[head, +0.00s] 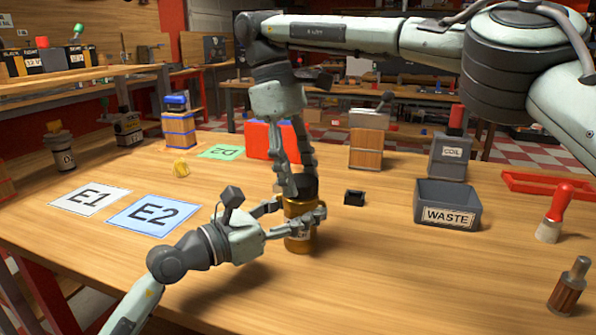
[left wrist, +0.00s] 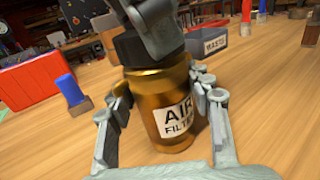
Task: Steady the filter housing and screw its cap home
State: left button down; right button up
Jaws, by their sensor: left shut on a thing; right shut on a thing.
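The filter housing (left wrist: 160,105) is a gold-brown cylinder with a white "AIR FILTER" label, standing upright on the wooden table. My left gripper (head: 297,216) is shut around the housing's body from the left; its fingers also show on both sides in the left wrist view (left wrist: 163,90). The black cap (left wrist: 139,48) sits on top of the housing; it also shows in the head view (head: 306,187). My right gripper (head: 293,185) comes down from above and is shut on the cap. Its fingers partly hide the cap, and the thread is out of sight.
A grey WASTE bin (head: 447,204) and a small black block (head: 354,198) stand right of the housing. The E1 (head: 90,199) and E2 (head: 152,215) cards lie to the left. A red box (head: 262,141) stands behind. The front of the table is clear.

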jog(key=shift+m, duration=0.7)
jog(key=o, duration=1.1)
jog(key=shift+r, duration=2.3)
jog(key=shift+w, duration=0.1)
jog(key=shift+c, duration=0.3)
